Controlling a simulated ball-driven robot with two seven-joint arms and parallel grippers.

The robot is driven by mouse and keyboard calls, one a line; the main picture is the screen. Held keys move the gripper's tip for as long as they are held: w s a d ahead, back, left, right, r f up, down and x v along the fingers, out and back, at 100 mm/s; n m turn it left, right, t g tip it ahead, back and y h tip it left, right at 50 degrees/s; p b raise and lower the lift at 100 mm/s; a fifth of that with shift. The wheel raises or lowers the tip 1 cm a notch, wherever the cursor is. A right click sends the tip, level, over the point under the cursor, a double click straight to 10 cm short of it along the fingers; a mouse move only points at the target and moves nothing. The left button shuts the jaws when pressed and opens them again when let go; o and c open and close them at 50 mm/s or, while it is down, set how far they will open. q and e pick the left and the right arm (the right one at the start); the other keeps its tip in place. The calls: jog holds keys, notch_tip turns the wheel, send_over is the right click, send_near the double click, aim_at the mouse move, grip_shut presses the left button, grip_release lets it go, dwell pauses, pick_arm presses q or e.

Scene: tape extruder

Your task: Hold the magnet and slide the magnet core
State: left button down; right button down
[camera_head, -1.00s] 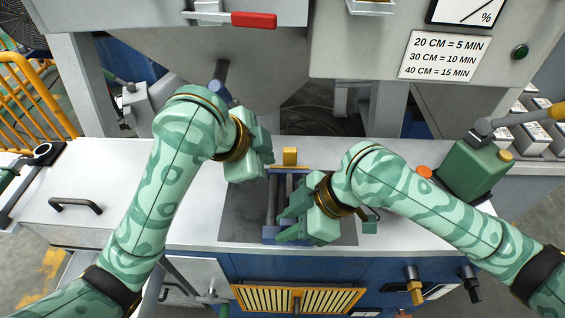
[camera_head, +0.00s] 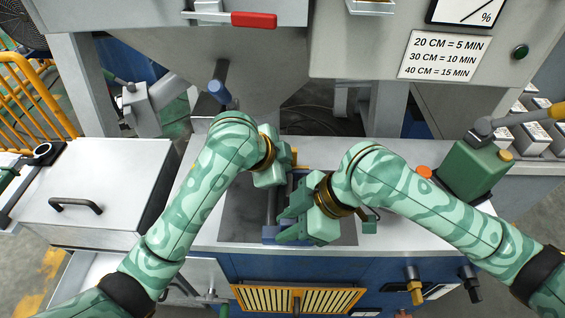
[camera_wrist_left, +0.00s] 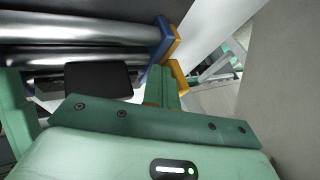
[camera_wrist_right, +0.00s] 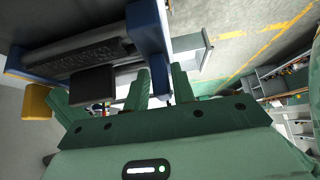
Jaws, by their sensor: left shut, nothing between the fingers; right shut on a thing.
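The magnet has a blue end block (camera_head: 274,233) and metal rods, and lies in a dark recess in the machine top. Its rods (camera_wrist_left: 85,32) show in the left wrist view, with a blue end plate and a yellow end piece (camera_wrist_left: 172,45). I cannot tell which part is the core. My left gripper (camera_head: 291,160) is shut and empty at the far end, its closed fingers beside the yellow piece. My right gripper (camera_head: 284,222) is shut on the blue near end of the magnet, seen in the right wrist view (camera_wrist_right: 148,32). Its fingers partly hide the grip.
A grey lidded box (camera_head: 100,185) with a black handle stands on the left. A green canister (camera_head: 476,168) and an orange knob (camera_head: 424,172) are on the right. The grey hopper (camera_head: 250,60) overhangs the back.

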pick_arm(q)
jog(key=w, duration=0.2)
jog(key=shift+w, duration=0.4)
jog(key=shift+r, duration=0.1)
jog(key=v, duration=1)
jog(key=x, duration=0.7)
jog(key=s+f+x, duration=0.1)
jog(key=x, duration=0.2)
jog(key=shift+a+f, duration=0.15)
jog(key=shift+f, duration=0.05)
